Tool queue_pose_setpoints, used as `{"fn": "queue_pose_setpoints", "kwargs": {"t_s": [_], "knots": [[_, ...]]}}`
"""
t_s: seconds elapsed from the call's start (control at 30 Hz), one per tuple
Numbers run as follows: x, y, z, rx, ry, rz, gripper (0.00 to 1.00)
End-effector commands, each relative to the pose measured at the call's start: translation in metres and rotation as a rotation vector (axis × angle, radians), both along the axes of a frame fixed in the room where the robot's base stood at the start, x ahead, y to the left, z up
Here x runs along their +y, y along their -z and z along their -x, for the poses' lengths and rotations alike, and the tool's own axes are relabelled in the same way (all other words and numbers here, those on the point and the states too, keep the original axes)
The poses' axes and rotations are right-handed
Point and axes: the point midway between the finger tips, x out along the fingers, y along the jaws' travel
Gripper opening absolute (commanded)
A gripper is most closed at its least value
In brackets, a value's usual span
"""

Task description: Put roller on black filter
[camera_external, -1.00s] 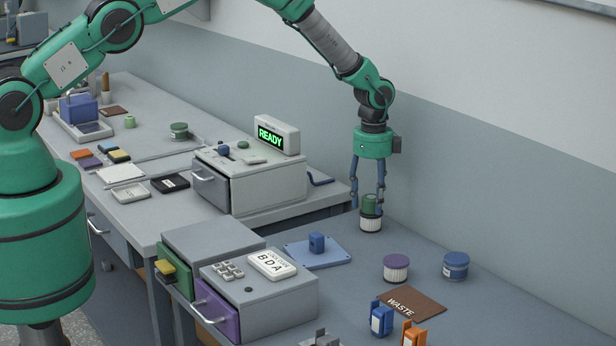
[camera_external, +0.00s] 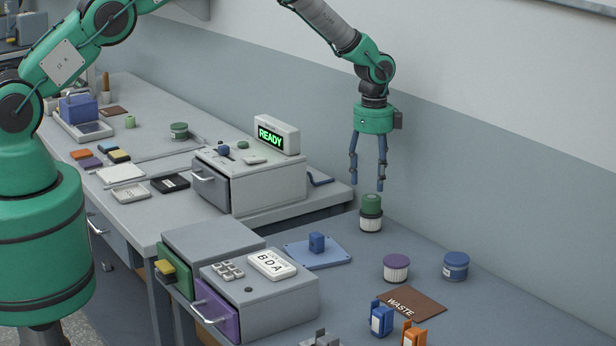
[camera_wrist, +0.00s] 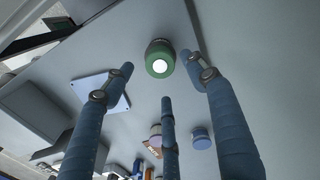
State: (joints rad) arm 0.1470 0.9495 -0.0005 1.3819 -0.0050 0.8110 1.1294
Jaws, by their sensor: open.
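A green roller (camera_external: 371,203) stands upright on top of the black-topped white filter (camera_external: 370,222) on the grey table. In the wrist view the roller (camera_wrist: 159,58) shows from above as a green disc with a bright white centre, and it hides most of the filter below. My gripper (camera_external: 368,186) is open and empty just above the roller, with its blue fingers pointing down and apart from it. In the wrist view my gripper's three fingers (camera_wrist: 168,82) are spread, and none touches the roller.
A purple-topped filter (camera_external: 396,268) and a blue jar (camera_external: 455,266) stand to the right. A brown WASTE mat (camera_external: 414,303) lies in front of them. The wall is close behind.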

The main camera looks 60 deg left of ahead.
Motion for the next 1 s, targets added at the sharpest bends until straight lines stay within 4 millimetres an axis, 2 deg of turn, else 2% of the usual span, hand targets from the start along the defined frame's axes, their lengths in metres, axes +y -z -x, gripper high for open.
{"fn": "queue_pose_setpoints", "kwargs": {"t_s": [0.2,0.4,0.6,1.0], "knots": [[0.000,-0.034,-0.001,-0.002,0.000,0.000,0.57],[0.000,-0.054,0.000,-0.001,0.000,0.000,0.57],[0.000,-0.060,0.000,0.000,0.000,0.000,0.57],[0.000,-0.060,0.000,0.000,0.000,0.000,0.57]]}}
